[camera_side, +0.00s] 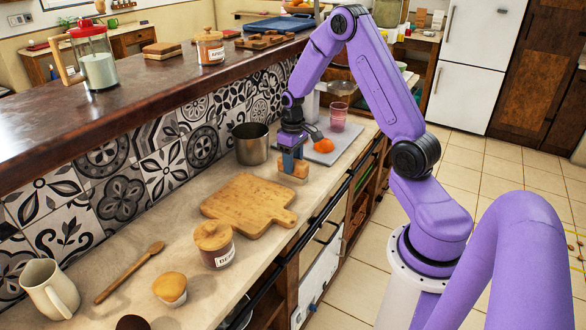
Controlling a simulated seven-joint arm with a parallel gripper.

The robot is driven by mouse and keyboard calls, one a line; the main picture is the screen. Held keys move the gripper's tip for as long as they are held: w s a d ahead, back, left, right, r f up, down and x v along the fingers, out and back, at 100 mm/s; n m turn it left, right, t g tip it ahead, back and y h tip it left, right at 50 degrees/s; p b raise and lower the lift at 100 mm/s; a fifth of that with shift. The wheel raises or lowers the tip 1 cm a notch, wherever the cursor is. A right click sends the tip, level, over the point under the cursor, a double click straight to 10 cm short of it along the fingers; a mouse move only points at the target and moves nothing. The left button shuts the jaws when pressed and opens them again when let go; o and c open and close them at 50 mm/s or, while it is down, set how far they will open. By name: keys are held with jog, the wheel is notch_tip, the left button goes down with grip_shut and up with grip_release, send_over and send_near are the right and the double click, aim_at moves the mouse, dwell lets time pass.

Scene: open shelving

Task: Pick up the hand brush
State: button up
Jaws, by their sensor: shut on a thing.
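The hand brush (292,173) looks like a small light-brown block at the far end of the wooden cutting board, right of the metal pot. My gripper (292,161) points down from above and is shut on the brush. The fingers hide its upper part. The brush is at or just above the counter; I cannot tell whether it touches it.
The metal pot (250,144) stands close on the left. The cutting board (248,204) lies in front. A grey board (330,150) with an orange piece (323,145) and a pink glass (338,117) are behind right. A lidded jar (214,245) stands nearer.

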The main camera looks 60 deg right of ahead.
jog(key=shift+r, duration=0.1)
jog(key=shift+r, duration=0.4)
notch_tip(320, 180, up, 2)
jog(key=shift+r, duration=0.2)
jog(key=s+r, duration=0.1)
jog(key=s+a+r, duration=0.1)
jog(key=r, duration=0.1)
jog(key=s+a+r, duration=0.1)
jog(key=s+r, duration=0.1)
jog(key=s+a+r, duration=0.4)
jog(key=s, duration=0.4)
jog(key=shift+s+r, duration=0.3)
jog(key=shift+s, duration=0.05)
